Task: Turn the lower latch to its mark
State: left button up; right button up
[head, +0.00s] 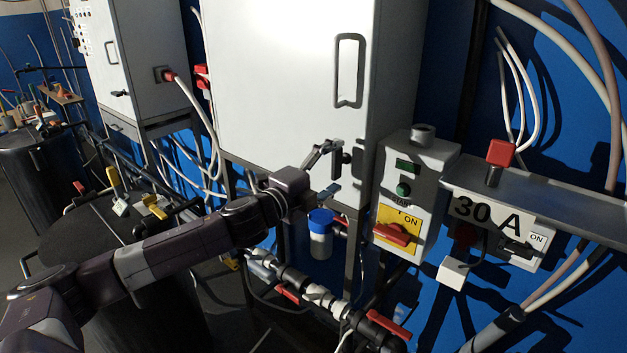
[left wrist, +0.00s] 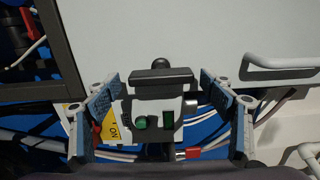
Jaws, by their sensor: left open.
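The lower latch (head: 336,165) is a black bar low on the right part of the white cabinet door (head: 285,90), near its right edge. It stands upright in the head view. I cannot make out the mark. My right gripper is not in view.
A grey switch box (head: 421,165) with a red-and-yellow switch stands right of the cabinet. A blue-capped bottle (head: 320,235) and pipes with red valve handles (head: 389,325) are below the gripper. A loop handle (head: 348,70) juts from the door above.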

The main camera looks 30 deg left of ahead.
pick_arm(q)
jog(key=s+a, duration=0.1)
jog(key=s, duration=0.9)
jog(key=shift+a, duration=0.2)
jog(key=shift+s, duration=0.1)
dwell(0.6)
